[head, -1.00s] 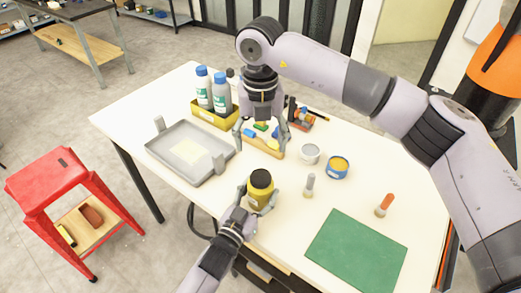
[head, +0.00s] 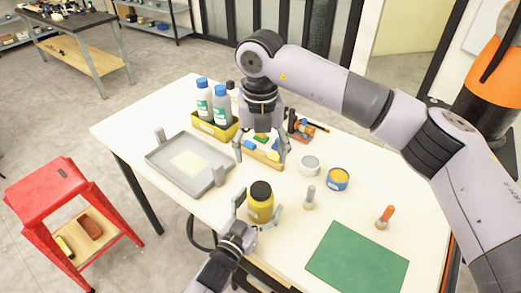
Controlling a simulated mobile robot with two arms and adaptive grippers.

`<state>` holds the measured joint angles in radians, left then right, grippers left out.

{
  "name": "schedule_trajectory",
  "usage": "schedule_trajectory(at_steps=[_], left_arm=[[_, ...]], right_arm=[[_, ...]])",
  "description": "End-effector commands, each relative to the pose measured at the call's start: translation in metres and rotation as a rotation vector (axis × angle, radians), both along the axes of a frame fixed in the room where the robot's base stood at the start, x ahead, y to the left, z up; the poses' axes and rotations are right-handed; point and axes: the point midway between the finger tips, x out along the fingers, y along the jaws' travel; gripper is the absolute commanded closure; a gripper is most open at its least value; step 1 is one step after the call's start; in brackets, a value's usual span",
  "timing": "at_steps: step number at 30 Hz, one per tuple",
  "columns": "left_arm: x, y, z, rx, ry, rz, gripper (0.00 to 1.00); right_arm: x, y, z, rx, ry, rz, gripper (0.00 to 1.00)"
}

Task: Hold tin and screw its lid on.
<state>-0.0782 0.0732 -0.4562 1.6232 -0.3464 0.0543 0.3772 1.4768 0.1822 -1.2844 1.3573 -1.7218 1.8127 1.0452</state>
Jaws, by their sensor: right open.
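The yellow tin (head: 261,208) stands upright near the front edge of the white table, with its black lid (head: 261,190) on top. I cannot tell how tightly the lid sits. My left gripper (head: 259,212) is around the tin from the front, its fingers spread with a small gap on either side. My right gripper (head: 262,152) is open and empty, pointing down behind the tin over a wooden tray of coloured pieces.
A grey tray (head: 189,162) lies left on the white table (head: 120,128). A yellow bin (head: 214,127) holds bottles behind it. A white tin (head: 309,164), a blue tin (head: 338,179), two upright handled tools and a green mat (head: 357,258) are to the right. A red stool (head: 68,190) stands left.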

Motion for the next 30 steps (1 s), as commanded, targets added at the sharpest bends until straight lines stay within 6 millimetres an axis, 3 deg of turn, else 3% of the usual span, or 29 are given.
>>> schedule_trajectory(at_steps=[5, 18, 30], left_arm=[[-0.019, 0.010, -0.002, 0.002, 0.002, 0.001, 0.19], [-0.094, 0.049, -0.002, 0.001, 0.004, 0.000, 0.19], [-0.106, 0.055, 0.000, 0.000, 0.000, 0.000, 0.19]], right_arm=[[0.000, 0.000, 0.000, 0.000, 0.000, 0.000, 0.32], [0.000, 0.000, 0.000, 0.000, 0.000, 0.000, 0.32], [0.000, 0.000, 0.000, 0.000, 0.000, 0.000, 0.32]])
